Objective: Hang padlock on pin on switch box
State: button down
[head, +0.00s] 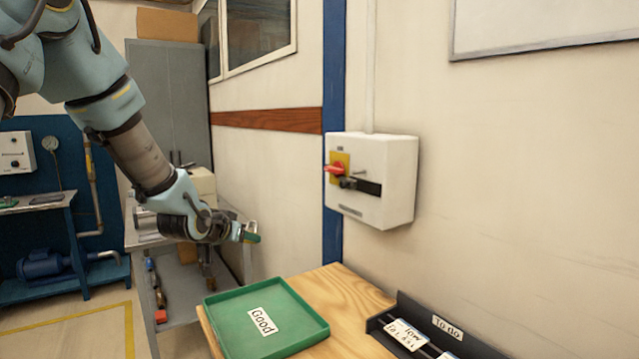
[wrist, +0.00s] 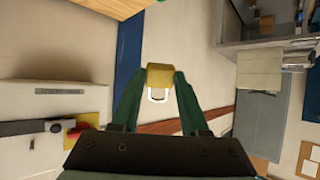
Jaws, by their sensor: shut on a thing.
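My gripper (head: 250,234) is to the left of the switch box and lower than its middle in the head view, clear of it. In the wrist view my gripper (wrist: 159,78) is shut on a yellow padlock (wrist: 160,72). Its pale shackle (wrist: 158,97) points back toward the palm. The white switch box (head: 399,180) is on the wall, with a red knob (head: 334,169) on a yellow plate (head: 341,157). A small grey peg (head: 360,171) sticks out beside the plate, perhaps the pin. The box also shows at the left of the wrist view (wrist: 30,100).
Below the box stands a wooden table (head: 345,290) with a green tray (head: 235,340) labelled "Good" and a black rack (head: 470,346). A metal bench (head: 138,240) and grey cabinet (head: 165,100) stand behind my arm. Air between gripper and box looks free.

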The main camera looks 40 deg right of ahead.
jog(key=s+d+r+m+g+h, duration=0.35)
jog(key=s+d+r+h, duration=0.25)
jog(key=s+d+r, duration=0.7)
jog(key=shift+m+t, duration=0.25)
jog(key=shift+m, duration=0.2)
jog(key=shift+s+d+f+b, duration=0.15)
jog(key=shift+d+b, duration=0.25)
jog(key=shift+d, duration=0.95)
jog(key=shift+s+d+f+b, duration=0.15)
jog(key=shift+d+b, duration=0.25)
jog(key=shift+d, duration=1)
jog(key=shift+s+d+f+b, duration=0.15)
jog(key=shift+d+b, duration=0.25)
jog(key=shift+d, duration=0.95)
jog(key=shift+s+r, duration=0.1)
jog(key=shift+c, duration=1.8)
grip_release()
